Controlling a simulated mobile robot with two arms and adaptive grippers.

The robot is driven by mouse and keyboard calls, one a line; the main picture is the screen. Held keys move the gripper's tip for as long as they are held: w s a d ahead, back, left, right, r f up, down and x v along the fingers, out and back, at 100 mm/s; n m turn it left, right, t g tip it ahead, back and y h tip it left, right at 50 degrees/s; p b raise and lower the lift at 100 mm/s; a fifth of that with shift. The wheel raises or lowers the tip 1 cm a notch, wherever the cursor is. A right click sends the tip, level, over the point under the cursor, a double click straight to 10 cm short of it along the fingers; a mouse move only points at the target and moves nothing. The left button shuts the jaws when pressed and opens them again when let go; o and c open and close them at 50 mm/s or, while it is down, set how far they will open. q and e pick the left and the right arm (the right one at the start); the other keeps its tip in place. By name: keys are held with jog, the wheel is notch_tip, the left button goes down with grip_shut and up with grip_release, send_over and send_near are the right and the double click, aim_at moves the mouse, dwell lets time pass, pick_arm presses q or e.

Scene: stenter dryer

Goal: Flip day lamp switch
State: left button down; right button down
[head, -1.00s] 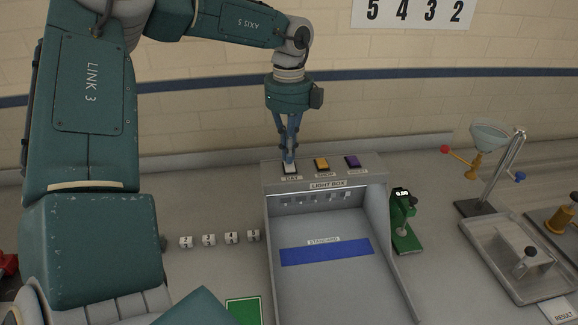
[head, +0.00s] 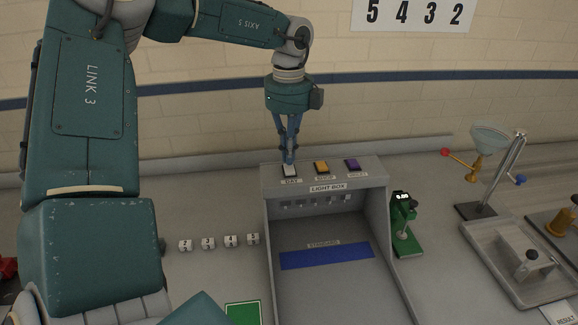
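The light box (head: 328,188) stands in the middle of the bench, with three switches along its top edge. The white switch labelled DAY (head: 290,171) is the leftmost. My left gripper (head: 289,161) points straight down with its fingertips together at the DAY switch, seeming to touch it and covering its back part. It holds nothing that I can see. The inside of the box looks dim. My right gripper is out of view.
An orange switch (head: 321,167) and a purple switch (head: 352,165) sit right of DAY. Several small numbered cubes (head: 208,243) lie left of the box. A green device (head: 404,225) stands close to its right side, with a metal tray (head: 520,262) farther right.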

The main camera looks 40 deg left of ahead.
pick_arm(q)
notch_tip(320, 180, up, 3)
jog(key=shift+s+f+p, duration=0.1)
jog(key=shift+f+p, duration=0.05)
jog(key=shift+p, duration=0.35)
jog(key=shift+r+p, duration=0.8)
jog(key=shift+r, duration=0.7)
jog(key=shift+d, duration=0.1)
